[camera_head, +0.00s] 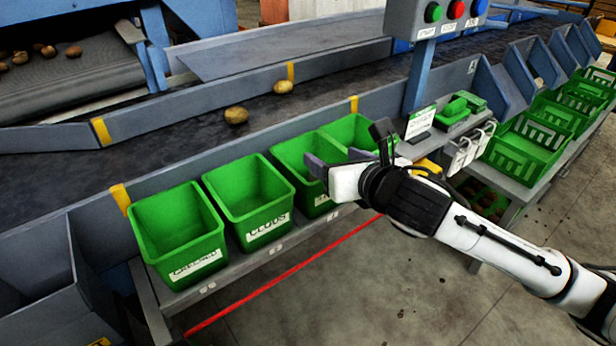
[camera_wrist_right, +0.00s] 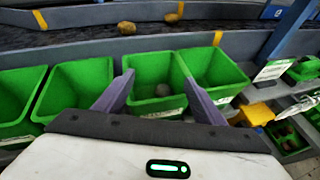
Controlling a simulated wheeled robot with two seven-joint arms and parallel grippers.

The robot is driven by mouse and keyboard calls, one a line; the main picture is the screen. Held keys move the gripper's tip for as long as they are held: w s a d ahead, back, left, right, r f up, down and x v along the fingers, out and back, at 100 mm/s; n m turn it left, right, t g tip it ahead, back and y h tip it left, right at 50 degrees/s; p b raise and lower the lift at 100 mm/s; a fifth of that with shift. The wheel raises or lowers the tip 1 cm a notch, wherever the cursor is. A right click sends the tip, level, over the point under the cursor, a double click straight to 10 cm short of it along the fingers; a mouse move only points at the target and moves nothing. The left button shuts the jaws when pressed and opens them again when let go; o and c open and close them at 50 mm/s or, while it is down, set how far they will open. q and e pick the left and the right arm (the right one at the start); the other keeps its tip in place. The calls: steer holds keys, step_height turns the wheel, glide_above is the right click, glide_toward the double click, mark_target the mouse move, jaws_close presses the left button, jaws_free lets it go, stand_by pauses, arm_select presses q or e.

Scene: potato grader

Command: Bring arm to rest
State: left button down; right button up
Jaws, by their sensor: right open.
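My right arm comes in from the right in the head view. My right gripper (camera_head: 318,164) is over the near side of the third green bin (camera_head: 289,152). In the right wrist view the gripper's two grey fingers (camera_wrist_right: 158,92) are spread apart with nothing between them. My left gripper is not in view.
Two potatoes (camera_head: 236,115) (camera_head: 283,87) lie on the dark conveyor (camera_head: 190,125) behind the bins. Labelled bins (camera_head: 178,232) (camera_head: 247,197) stand on the front shelf. A post carries a button box (camera_head: 437,18). Green crates (camera_head: 525,148) stand at the right. Floor in front is open.

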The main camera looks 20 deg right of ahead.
steer(key=shift+v, duration=1.6)
steer(key=s+d+f+m+g+h, duration=0.1)
steer(key=s+f+m+g, duration=0.4)
steer(key=s+f+m, duration=0.85)
steer(key=s+d+f+m+g, duration=0.1)
steer(key=s+f+m+g, duration=0.6)
steer(key=s+m, duration=1.05)
steer(key=w+a+f+m+t+y, duration=0.1)
steer(key=w+a+f+t, duration=0.2)
steer(key=f, duration=0.3)
steer(key=w+a+f+m+t+y, duration=0.1)
steer(key=w+a+f+t, duration=0.2)
steer(key=f, duration=0.4)
steer(key=shift+w+f+m+t, duration=0.25)
steer(key=shift+w+t, duration=0.25)
steer(key=shift+w, duration=0.3)
